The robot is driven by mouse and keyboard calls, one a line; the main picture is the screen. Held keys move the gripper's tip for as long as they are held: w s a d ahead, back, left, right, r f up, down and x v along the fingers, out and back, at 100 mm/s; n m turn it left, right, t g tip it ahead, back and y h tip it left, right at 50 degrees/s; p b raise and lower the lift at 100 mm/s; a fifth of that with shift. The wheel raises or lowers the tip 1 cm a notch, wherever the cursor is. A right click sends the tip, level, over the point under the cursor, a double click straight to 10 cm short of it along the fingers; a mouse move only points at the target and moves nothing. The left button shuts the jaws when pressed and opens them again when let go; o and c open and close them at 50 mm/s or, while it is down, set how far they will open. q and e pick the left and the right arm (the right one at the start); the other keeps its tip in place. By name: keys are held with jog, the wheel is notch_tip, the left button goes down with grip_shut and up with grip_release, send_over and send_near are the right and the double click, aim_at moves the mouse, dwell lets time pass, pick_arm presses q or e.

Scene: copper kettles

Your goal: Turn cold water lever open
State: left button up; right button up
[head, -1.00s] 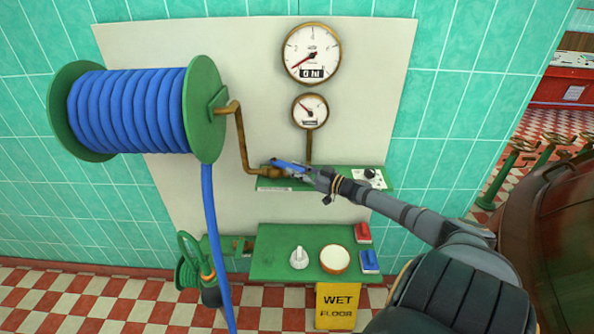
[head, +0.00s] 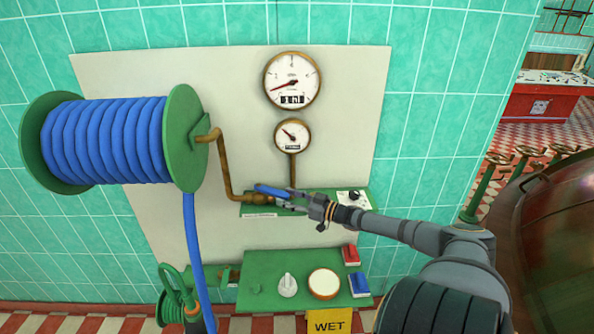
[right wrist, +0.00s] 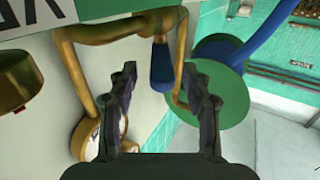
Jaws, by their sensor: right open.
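The blue lever (head: 272,190) sits on the brass pipe fitting above the upper green shelf, at the middle of the head view. In the right wrist view a blue handle (right wrist: 163,66) hangs from brass pipework, lying between the finger lines and beyond the tips. My right gripper (head: 285,199) is at the lever in the head view, with its fingers partly overlapping it. The right wrist view shows its two dark fingers (right wrist: 163,85) apart, so it is open. I cannot tell whether a finger touches the lever. My left gripper is not in view.
A large gauge (head: 292,80) and a smaller gauge (head: 292,136) are above the shelf. A blue hose reel (head: 105,140) stands out at left. A lower green panel (head: 262,270) carries knobs and red and blue switches. A copper kettle (head: 540,230) is at right.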

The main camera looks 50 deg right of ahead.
jog(key=shift+v, duration=2.15)
